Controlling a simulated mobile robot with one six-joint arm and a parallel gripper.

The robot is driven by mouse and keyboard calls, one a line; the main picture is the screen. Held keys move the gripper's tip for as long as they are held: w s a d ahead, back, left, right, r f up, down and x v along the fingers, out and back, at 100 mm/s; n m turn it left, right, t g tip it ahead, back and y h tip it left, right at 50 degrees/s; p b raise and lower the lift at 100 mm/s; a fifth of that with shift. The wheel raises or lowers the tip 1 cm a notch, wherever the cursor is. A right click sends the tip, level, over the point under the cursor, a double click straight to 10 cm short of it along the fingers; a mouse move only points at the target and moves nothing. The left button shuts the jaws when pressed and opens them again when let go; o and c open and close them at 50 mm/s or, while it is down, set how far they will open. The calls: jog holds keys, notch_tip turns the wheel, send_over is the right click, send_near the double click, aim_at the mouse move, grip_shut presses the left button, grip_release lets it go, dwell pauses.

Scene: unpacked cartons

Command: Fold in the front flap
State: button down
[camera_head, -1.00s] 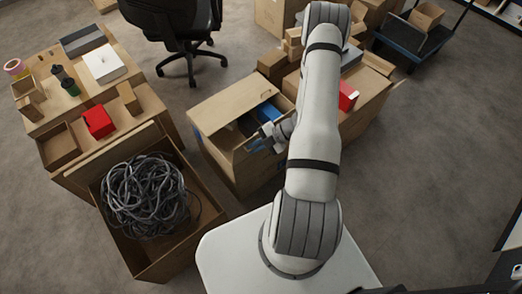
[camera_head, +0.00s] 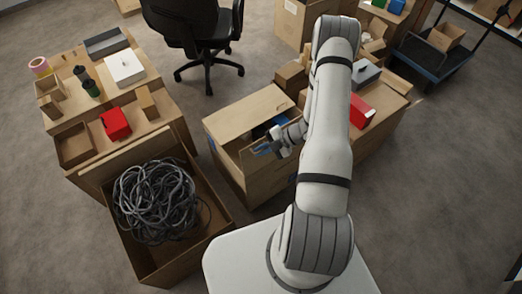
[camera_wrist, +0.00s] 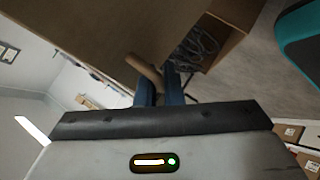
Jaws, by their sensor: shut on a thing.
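An open cardboard carton (camera_head: 232,165) stands in the middle of the head view, with a wide flap (camera_head: 245,112) lying over its far left part. Something blue shows inside it. My gripper (camera_head: 263,150), with blue fingers, is at the carton's front upper edge. A broad cardboard panel (camera_wrist: 90,30) fills the top of that view. My arm hides the carton's right side, and the flap's exact tilt is unclear.
An open carton (camera_head: 150,268) of coiled dark cable stands at the front left. Behind it is a box-topped surface (camera_head: 140,122) with a red box and several small items. More cartons and a red box (camera_head: 361,111) are to the right of my arm. A chair (camera_head: 205,30) stands behind.

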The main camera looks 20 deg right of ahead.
jog(key=c, duration=1.8)
grip_release()
jog(key=shift+w+d+r, duration=0.15)
jog(key=shift+w+r, duration=0.1)
jog(key=shift+w, duration=0.05)
jog(key=v, duration=0.7)
jog(key=shift+s+d, duration=0.2)
jog(key=shift+s, duration=0.15)
jog(key=shift+c, duration=0.6)
